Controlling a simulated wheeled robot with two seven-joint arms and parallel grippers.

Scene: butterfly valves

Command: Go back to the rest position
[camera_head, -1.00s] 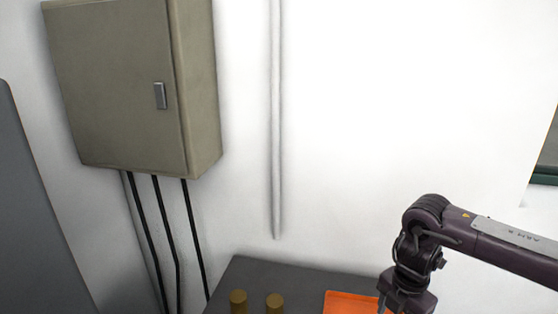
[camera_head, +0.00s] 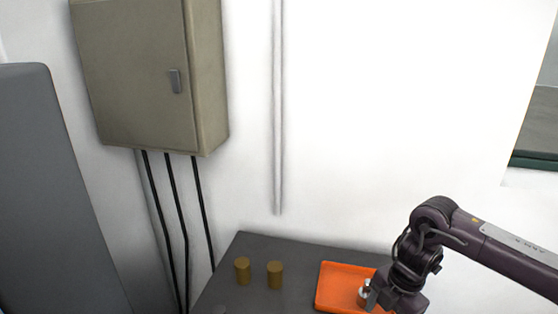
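My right arm comes in from the right, and its dark gripper (camera_head: 372,296) is low over the right part of an orange tray (camera_head: 334,285). A small pale, greyish thing (camera_head: 363,290) shows beside the gripper's fingers, over or in the tray. I cannot tell whether the gripper touches it. The fingers are partly hidden by the gripper's own body, so their opening is unclear. My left gripper is not in view.
The dark table (camera_head: 262,252) carries two brown cylinders (camera_head: 242,270) left of the tray. A beige cabinet (camera_head: 140,75) with black cables hangs on the white wall. A grey panel (camera_head: 45,190) stands at the left. A window (camera_head: 540,120) is at the right.

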